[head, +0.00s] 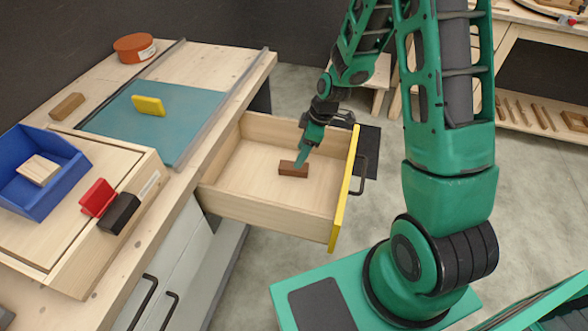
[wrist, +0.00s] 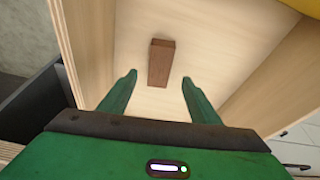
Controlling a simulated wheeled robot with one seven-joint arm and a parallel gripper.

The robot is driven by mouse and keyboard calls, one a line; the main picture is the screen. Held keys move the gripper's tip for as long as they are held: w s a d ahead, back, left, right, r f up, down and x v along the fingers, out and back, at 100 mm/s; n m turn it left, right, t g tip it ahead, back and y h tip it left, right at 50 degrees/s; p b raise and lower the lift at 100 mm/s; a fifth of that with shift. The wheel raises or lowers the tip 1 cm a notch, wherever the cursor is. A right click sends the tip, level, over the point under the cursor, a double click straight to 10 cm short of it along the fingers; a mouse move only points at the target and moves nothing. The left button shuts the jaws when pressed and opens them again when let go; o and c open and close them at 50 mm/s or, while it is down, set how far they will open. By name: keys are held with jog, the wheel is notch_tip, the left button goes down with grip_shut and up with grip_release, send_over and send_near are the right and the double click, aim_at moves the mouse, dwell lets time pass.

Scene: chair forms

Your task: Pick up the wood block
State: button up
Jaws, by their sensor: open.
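A dark brown wood block (head: 293,169) lies flat on the floor of the open drawer (head: 240,182). In the wrist view the block (wrist: 161,62) lies just beyond and between my fingertips. My gripper (head: 301,158) reaches down into the drawer close to the block's right end. In the wrist view my gripper (wrist: 159,76) is open, with one green finger to each side and nothing between them. I cannot tell the exact height of the fingertips above the drawer floor. A lighter brown block (head: 67,106) lies on the bench at the far left.
The drawer's yellow front (head: 345,190) and wooden walls surround the block. On the bench are a blue bin (head: 62,200) holding a pale wood block (head: 38,170), a yellow block (head: 148,105), a red piece (head: 97,198), a black piece (head: 119,213) and an orange round container (head: 134,47).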

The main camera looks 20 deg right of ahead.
aim_at(286, 168)
jog(key=shift+x, duration=3.4)
jog(key=shift+d, duration=0.1)
jog(key=shift+c, duration=0.6)
jog(key=c, duration=1.1)
jog(key=shift+o, duration=0.2)
